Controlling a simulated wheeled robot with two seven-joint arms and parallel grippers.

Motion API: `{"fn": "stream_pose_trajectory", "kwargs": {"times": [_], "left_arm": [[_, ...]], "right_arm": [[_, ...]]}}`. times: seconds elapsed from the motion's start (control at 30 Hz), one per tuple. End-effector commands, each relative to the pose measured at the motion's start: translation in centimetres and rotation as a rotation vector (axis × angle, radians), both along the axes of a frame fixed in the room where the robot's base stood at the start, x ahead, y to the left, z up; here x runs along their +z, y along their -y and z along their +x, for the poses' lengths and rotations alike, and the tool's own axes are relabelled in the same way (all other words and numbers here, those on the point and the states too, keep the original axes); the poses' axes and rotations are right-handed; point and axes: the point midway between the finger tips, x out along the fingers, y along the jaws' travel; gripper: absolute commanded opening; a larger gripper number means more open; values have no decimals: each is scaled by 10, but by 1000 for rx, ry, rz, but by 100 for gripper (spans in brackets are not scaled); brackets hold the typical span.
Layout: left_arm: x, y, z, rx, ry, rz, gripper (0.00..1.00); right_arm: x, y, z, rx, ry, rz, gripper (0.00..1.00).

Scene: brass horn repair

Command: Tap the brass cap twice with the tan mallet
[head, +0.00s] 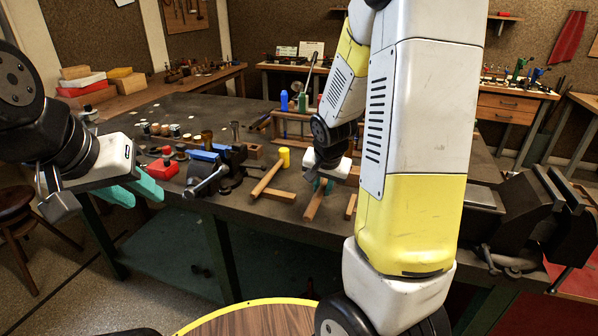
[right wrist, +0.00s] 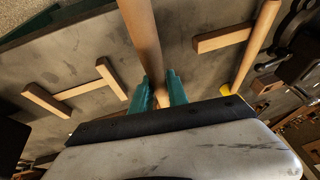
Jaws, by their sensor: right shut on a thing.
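My right gripper (head: 322,186) is shut on a tan wooden handle (head: 314,204), low over the bench. In the right wrist view, the handle (right wrist: 143,35) runs from the top edge down between the teal fingers (right wrist: 160,92). I take it for the tan mallet; its head is not clearly visible. My left gripper (head: 145,193) is open and empty, in front of the bench's left end. A small brass-coloured cup (head: 207,137) stands behind the blue vise; I cannot tell whether it is the brass cap.
A yellow-headed mallet (head: 284,157) rests left of my right gripper, its handle over a wooden bar. In the right wrist view, a wooden rest (right wrist: 75,86) lies left of the held handle.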

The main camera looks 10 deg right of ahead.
Motion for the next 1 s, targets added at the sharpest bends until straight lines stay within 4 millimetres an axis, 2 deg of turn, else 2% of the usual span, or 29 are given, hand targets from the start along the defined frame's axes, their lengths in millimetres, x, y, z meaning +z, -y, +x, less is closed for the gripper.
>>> {"fn": "stream_pose_trajectory", "kwargs": {"times": [0.13,0.27,0.4,0.6,0.8,1.0], "left_arm": [[0,0,0,0,0,0,35],[0,0,0,0,0,0,35],[0,0,0,0,0,0,35],[0,0,0,0,0,0,35],[0,0,0,0,0,0,35],[0,0,0,0,0,0,35]], "right_arm": [[8,-4,3,14,4,-1,0],[29,-24,29,50,8,0,0],[65,-68,66,110,10,0,0],[120,-144,99,194,9,1,0],[175,-223,108,279,8,0,0],[218,-284,99,349,6,-1,0]]}}
